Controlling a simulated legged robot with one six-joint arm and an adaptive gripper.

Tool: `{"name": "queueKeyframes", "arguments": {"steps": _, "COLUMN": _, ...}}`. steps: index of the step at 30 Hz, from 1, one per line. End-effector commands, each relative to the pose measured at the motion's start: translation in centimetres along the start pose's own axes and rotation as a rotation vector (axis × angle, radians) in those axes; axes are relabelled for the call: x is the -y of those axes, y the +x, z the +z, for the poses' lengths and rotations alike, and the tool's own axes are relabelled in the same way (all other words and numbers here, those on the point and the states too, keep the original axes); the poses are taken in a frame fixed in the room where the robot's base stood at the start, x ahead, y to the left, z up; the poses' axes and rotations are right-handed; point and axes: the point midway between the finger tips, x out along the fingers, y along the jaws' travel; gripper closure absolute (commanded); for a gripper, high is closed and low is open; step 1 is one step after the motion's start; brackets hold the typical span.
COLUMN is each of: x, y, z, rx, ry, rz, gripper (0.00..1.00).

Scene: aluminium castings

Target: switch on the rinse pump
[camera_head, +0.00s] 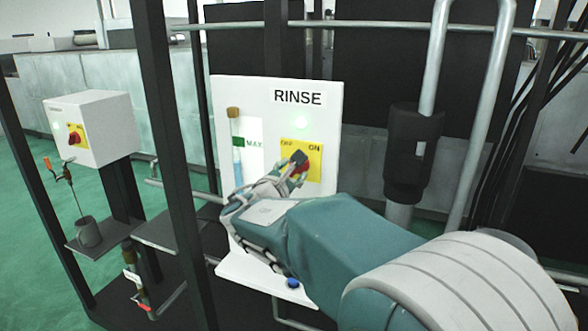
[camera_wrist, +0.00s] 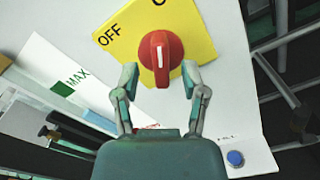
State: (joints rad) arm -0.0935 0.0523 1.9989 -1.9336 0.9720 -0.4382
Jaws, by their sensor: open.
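The rinse panel (camera_head: 273,90) is white, with RINSE at the top and a yellow plate (camera_wrist: 112,30) marked OFF and ON. A red rotary knob (camera_wrist: 160,58) sits on the plate. In the wrist view its white line stands nearly upright, towards the partly cut-off letter at the top. In the head view my gripper (camera_head: 297,163) covers much of the knob.
A level gauge (camera_head: 238,165) marked MAX is left of the knob. A blue button (camera_wrist: 235,158) is at the panel's lower right in the wrist view. A second box (camera_head: 95,125) with a red knob stands left. Dark posts (camera_head: 165,130) and pipes (camera_head: 480,120) flank the panel.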

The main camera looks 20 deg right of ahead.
Motion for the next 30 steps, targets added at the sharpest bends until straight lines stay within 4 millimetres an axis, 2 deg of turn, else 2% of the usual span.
{"name": "queueKeyframes", "arguments": {"steps": 9, "x": -0.2, "y": -6.8, "z": -0.1, "rx": -0.002, "ry": 0.001, "rz": 0.007, "gripper": 0.44}}
{"name": "queueKeyframes", "arguments": {"steps": 15, "x": -0.1, "y": -9.7, "z": -0.2, "rx": -0.001, "ry": 0.0, "rz": 0.003, "gripper": 0.44}}
{"name": "queueKeyframes", "arguments": {"steps": 19, "x": -0.1, "y": -10.4, "z": -0.2, "rx": 0.0, "ry": -0.001, "rz": 0.002, "gripper": 0.44}}
{"name": "queueKeyframes", "arguments": {"steps": 30, "x": 0.0, "y": -10.5, "z": -0.2, "rx": 0.0, "ry": -0.001, "rz": 0.001, "gripper": 0.44}}
